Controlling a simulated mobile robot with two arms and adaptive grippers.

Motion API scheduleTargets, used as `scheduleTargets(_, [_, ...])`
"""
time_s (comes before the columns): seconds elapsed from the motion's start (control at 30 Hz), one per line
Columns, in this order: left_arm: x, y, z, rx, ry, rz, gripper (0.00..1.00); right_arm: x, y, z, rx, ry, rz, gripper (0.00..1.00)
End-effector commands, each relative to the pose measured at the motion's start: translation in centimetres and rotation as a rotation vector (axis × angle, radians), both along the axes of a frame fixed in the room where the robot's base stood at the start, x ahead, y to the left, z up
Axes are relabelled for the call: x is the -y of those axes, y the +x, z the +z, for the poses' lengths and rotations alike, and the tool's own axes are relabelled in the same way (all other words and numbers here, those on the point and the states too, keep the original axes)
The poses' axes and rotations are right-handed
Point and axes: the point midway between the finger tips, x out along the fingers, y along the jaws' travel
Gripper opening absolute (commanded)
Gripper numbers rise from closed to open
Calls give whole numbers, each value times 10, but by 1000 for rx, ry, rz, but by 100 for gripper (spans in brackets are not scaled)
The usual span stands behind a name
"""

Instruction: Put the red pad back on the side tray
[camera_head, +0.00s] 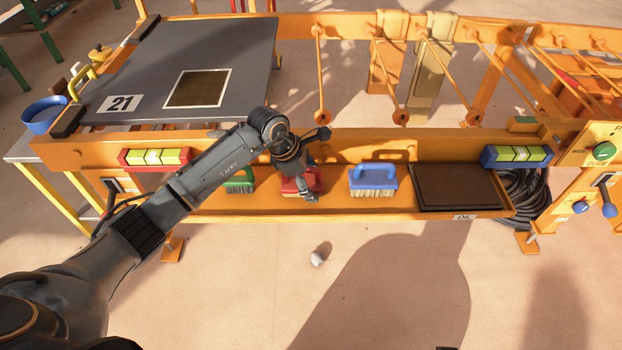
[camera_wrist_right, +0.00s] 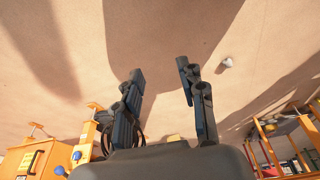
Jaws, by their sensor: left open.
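The red pad (camera_head: 289,188), a brush-like block with pale bristles, sits on the orange side tray (camera_head: 335,209) between a green pad (camera_head: 240,180) and a blue one. My left gripper (camera_head: 308,186) is right over the red pad and hides part of it. Its jaws are open; whether a finger touches the pad I cannot tell. My right gripper (camera_wrist_right: 160,70) shows only in the right wrist view, open and empty above the floor.
The blue-handled pad (camera_head: 373,179) stands to the right, then a dark oil tray (camera_head: 457,188). Spirit levels (camera_head: 155,157) and (camera_head: 516,156) sit on the beam at both ends. A grey plate marked 21 (camera_head: 245,60) lies behind. A small pale lump (camera_head: 316,259) lies on open floor.

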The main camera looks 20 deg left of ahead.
Motion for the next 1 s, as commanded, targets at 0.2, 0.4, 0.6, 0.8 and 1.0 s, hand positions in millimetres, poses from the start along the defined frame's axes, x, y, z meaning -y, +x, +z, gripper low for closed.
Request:
scheduleTargets(0.2, [0, 0, 2, 0, 0, 0, 81, 0, 1, 1, 3, 1, 0, 40])
scheduleTargets(0.4, [-11, -7, 32, 4, 3, -1, 81, 0, -2, -23, -14, -2, 4, 40])
scheduleTargets(0.6, [-26, -18, 73, 5, 4, -1, 81, 0, -5, -43, -24, -2, 5, 40])
scheduleTargets(0.8, [-36, -26, 101, 2, 2, 0, 81, 0, -8, -56, -30, -2, 6, 40])
scheduleTargets(1.0, [-39, -29, 112, 0, -1, 0, 81, 0, -8, -60, -31, -2, 6, 40])
